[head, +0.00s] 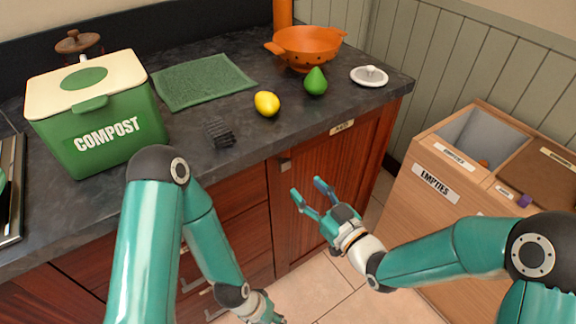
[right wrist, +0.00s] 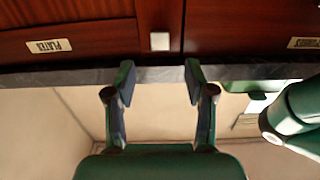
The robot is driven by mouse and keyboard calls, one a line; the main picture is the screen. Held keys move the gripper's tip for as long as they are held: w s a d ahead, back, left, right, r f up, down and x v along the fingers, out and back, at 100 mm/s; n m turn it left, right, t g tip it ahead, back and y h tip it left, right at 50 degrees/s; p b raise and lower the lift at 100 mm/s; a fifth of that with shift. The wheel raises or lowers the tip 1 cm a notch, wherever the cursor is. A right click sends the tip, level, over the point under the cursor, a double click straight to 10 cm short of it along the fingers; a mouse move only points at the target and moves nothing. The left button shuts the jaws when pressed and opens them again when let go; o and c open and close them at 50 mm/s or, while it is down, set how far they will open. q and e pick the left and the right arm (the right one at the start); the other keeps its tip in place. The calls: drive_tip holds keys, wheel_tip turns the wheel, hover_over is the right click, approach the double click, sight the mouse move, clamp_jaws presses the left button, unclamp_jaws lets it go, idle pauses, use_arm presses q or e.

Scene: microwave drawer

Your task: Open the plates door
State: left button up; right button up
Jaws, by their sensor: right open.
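The plates door (head: 338,158) is the reddish wooden cabinet front under the right end of the counter, and it looks shut. Its label (head: 343,125) is small in the head view; in the right wrist view the PLATES label (right wrist: 49,46) shows upside down. A small square metal knob (head: 285,164) sits near the door's upper left corner; it also shows in the right wrist view (right wrist: 159,41). My right gripper (head: 307,188) is open and empty, in front of the door and apart from the knob. My left gripper (head: 262,308) is low at the bottom edge, partly cut off.
The dark counter (head: 320,112) overhangs the door. It holds a green compost bin (head: 95,125), lemon (head: 267,104), green pear (head: 315,81), black brush-like item (head: 218,134) and orange colander (head: 306,46). A wooden recycling unit (head: 440,190) stands to the right. Floor tiles are clear below.

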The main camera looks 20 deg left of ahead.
sight(286, 167)
drive_tip(key=p+x, duration=0.1)
drive_tip(key=x, duration=0.8)
